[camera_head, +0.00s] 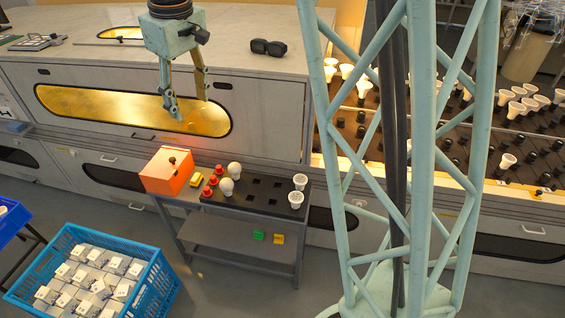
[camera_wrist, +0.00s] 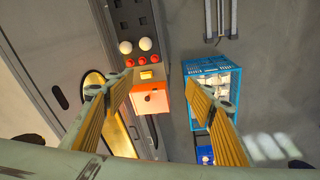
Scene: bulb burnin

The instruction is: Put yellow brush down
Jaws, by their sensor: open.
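My gripper (camera_head: 191,108) is open and empty, pointing down in front of the lit cabinet window, well above the cart. In the wrist view its fingers are wide apart, with the orange box between them and farther below.
The cart (camera_head: 270,216) carries an orange box (camera_head: 168,171), red pieces (camera_head: 210,190), white bulbs (camera_head: 233,170) and sockets. A blue crate (camera_head: 165,285) of white boxes stands on the floor at left. Black goggles (camera_head: 268,47) lie on the counter. Racks of bulbs fill the right.

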